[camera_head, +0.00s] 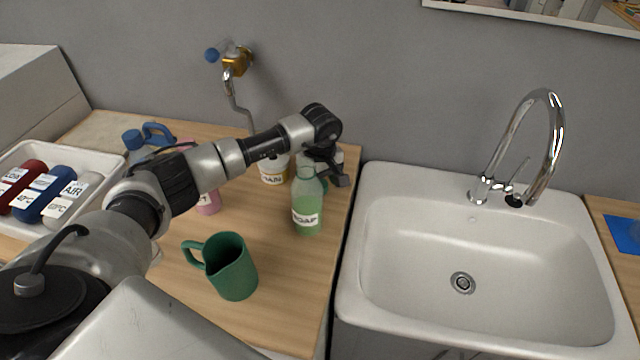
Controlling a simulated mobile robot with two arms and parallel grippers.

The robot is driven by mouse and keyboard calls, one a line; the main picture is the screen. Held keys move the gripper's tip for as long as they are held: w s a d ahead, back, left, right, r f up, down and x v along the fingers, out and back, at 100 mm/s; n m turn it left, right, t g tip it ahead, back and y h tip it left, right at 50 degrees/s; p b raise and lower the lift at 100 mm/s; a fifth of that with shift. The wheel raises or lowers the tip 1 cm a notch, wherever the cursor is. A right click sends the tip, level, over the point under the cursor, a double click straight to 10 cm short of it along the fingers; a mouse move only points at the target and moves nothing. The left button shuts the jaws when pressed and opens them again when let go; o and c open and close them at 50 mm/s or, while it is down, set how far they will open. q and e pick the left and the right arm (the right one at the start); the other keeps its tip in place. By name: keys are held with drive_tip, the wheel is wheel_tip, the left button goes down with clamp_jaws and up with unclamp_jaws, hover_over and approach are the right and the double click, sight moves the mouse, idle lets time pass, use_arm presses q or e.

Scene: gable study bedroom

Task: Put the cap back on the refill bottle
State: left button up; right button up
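A clear bottle labelled SOAP (307,208), holding green liquid, stands upright on the wooden counter left of the sink. I take it to be the refill bottle; its neck top shows no cap. My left gripper (335,178) points down just behind and right of the bottle's neck, near the counter's right edge. Its fingers are small, dark and partly hidden, so I cannot tell whether they are open or hold anything. A bit of green shows beside them, too small to identify. I cannot make out a cap. My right gripper is not in view.
A green jug (232,268) stands in front of the bottle. A white labelled tub (273,170), pink bottle (208,201) and blue-topped bottle (134,142) stand behind or beside my arm. A white tray (103,160) holds labelled cylinders. The sink (400,300) is empty.

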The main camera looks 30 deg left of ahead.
use_arm(q)
drive_tip(key=shift+c, duration=0.5)
drive_tip(key=c, duration=0.9)
drive_tip(key=shift+r, duration=0.1)
drive_tip(key=shift+r+b, duration=0.3)
drive_tip(key=shift+r, duration=0.25)
wheel_tip(320, 180, up, 3)
drive_tip(key=shift+w+f+b, duration=0.1)
drive_tip(key=shift+b, duration=0.5)
drive_tip(key=d+r+b, duration=0.1)
drive_tip(key=d+r, duration=0.1)
drive_tip(key=d, duration=0.2)
drive_tip(key=d+r+b, duration=0.1)
drive_tip(key=d+r, duration=0.1)
drive_tip(key=d, duration=0.1)
drive_tip(key=d+r, duration=0.3)
drive_tip(key=d, duration=0.1)
drive_tip(key=shift+d+b, duration=0.35)
drive_tip(key=shift+b, duration=0.05)
